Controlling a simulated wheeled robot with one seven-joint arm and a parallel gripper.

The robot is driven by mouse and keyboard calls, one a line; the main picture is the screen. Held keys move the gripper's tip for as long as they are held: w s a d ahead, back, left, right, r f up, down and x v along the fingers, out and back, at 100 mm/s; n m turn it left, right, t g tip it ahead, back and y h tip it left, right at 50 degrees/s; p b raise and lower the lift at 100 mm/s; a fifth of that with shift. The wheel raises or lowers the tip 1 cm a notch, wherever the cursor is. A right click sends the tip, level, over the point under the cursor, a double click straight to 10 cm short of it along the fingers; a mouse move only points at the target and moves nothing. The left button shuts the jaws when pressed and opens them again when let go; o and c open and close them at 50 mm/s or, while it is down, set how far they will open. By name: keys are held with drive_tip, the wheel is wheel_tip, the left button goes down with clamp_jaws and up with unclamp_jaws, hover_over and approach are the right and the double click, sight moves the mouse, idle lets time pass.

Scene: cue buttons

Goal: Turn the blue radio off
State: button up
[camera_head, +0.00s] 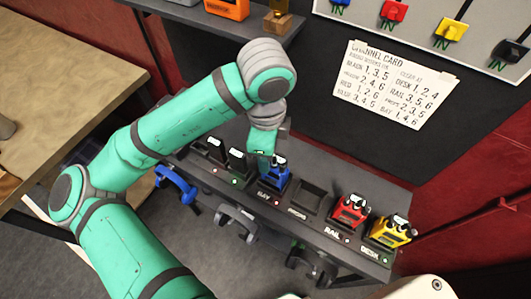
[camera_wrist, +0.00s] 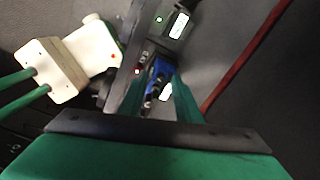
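The blue radio (camera_head: 274,180) stands in a charging dock labelled BAY on the dark shelf, in the head view. A small red light shows on the dock in front of it. My gripper (camera_head: 262,150) is right above and behind the radio and hides part of it. In the wrist view the blue radio (camera_wrist: 160,70) lies in the gap between my gripper's two green fingers (camera_wrist: 158,95). The fingers are apart; I see no clear contact with the radio. The radio's knob and its setting are too small to read.
An empty dock (camera_head: 307,198) is right of the blue radio, then a red radio (camera_head: 348,212) and a yellow radio (camera_head: 388,232). Two dark radios (camera_head: 238,163) stand to the left. A channel card (camera_head: 392,85) hangs on the wall. Headsets hang below the shelf (camera_head: 330,240).

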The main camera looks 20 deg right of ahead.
wheel_tip(320, 180, up, 11)
drive_tip(key=shift+s, duration=0.15)
idle(0.6)
